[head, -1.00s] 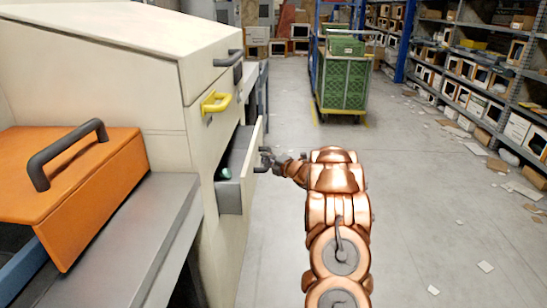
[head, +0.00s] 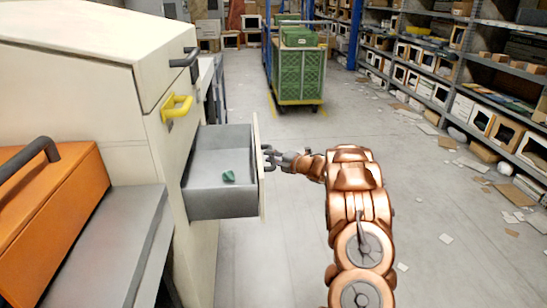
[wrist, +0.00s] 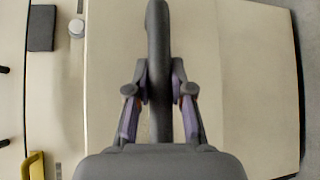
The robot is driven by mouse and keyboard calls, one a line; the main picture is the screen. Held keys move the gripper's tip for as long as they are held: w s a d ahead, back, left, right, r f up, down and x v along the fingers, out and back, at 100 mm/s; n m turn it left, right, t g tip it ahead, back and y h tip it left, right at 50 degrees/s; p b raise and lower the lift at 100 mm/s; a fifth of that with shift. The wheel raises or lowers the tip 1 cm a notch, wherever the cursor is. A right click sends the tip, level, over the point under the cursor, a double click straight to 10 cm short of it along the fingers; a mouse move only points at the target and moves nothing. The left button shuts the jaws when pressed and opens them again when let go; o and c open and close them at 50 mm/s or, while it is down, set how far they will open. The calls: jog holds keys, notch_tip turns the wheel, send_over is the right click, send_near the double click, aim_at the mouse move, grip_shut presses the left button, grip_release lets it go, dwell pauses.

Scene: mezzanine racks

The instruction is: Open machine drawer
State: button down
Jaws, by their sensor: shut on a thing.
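The machine drawer (head: 222,204) is a grey tray with a cream front panel (head: 261,170), and it stands pulled well out of the cream machine (head: 90,95). A small green object (head: 229,177) lies on its floor. My gripper (head: 270,158) is shut on the dark handle of the drawer front, at the end of my copper arm. In the wrist view my gripper (wrist: 159,100) has a finger on each side of the dark handle bar (wrist: 158,30), with the drawer's cream front behind it.
A yellow handle (head: 176,107) and a dark handle (head: 186,58) stick out of the machine above the drawer. An orange lid (head: 50,215) is at the left. A green crate cart (head: 298,75) stands ahead. Shelves (head: 470,70) line the right; the floor between is mostly clear, with scattered papers.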

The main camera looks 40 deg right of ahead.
jog(key=shift+f, duration=0.15)
jog(key=c, duration=1)
grip_release()
jog(key=shift+s, duration=0.15)
jog(key=v, duration=1.1)
jog(key=shift+s+d, duration=0.15)
jog(key=shift+s, duration=0.25)
